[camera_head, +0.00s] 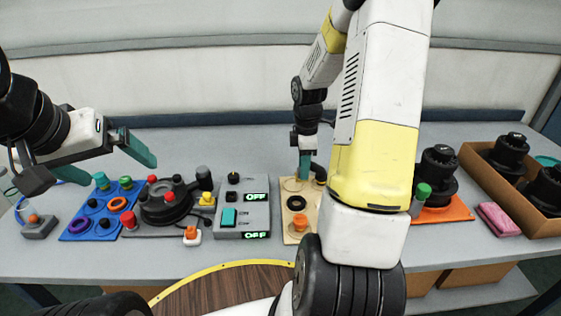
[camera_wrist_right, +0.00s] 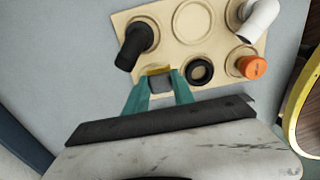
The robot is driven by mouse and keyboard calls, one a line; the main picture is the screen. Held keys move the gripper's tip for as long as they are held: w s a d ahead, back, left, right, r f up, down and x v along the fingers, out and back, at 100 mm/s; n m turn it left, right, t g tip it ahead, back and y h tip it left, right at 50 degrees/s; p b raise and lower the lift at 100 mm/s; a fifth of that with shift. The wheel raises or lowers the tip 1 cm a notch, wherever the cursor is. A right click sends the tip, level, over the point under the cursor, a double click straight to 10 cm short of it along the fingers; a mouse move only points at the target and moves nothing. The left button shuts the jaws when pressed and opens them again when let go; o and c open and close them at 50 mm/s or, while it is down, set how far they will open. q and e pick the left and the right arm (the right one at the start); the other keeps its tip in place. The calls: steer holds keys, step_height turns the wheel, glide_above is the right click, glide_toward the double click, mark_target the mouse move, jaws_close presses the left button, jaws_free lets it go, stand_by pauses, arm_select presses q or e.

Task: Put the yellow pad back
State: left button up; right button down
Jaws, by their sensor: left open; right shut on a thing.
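The yellow pad (camera_wrist_right: 158,71) shows a thin yellow face and a grey block side between the teal fingers of my right gripper (camera_wrist_right: 160,90), which is shut on it. It is at the near left corner of the tan board (camera_wrist_right: 222,48) in the right wrist view. I cannot tell whether it touches the board. In the head view my right gripper (camera_head: 304,165) is over the far part of the tan board (camera_head: 289,226), and the pad is not discernible there. My left gripper (camera_head: 128,147) is open and empty, above the left part of the table.
The tan board holds a black elbow (camera_wrist_right: 136,46), a white elbow (camera_wrist_right: 260,18), a black ring (camera_wrist_right: 199,71), an orange cap (camera_wrist_right: 252,67) and an empty round outline (camera_wrist_right: 193,19). A grey switch box (camera_head: 256,219) stands beside it. A cardboard box (camera_head: 488,190) is far right.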

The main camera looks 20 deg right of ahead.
steer(key=shift+w+a+f, duration=0.1)
steer(key=shift+w+a, duration=0.6)
steer(key=shift+w, duration=0.15)
steer(key=shift+w+a+f, duration=0.15)
steer(key=shift+f, duration=0.8)
steer(key=shift+w+a+f, duration=0.15)
steer(key=shift+f, duration=0.75)
steer(key=c, duration=1.1)
jaws_free()
steer(key=shift+o, duration=0.2)
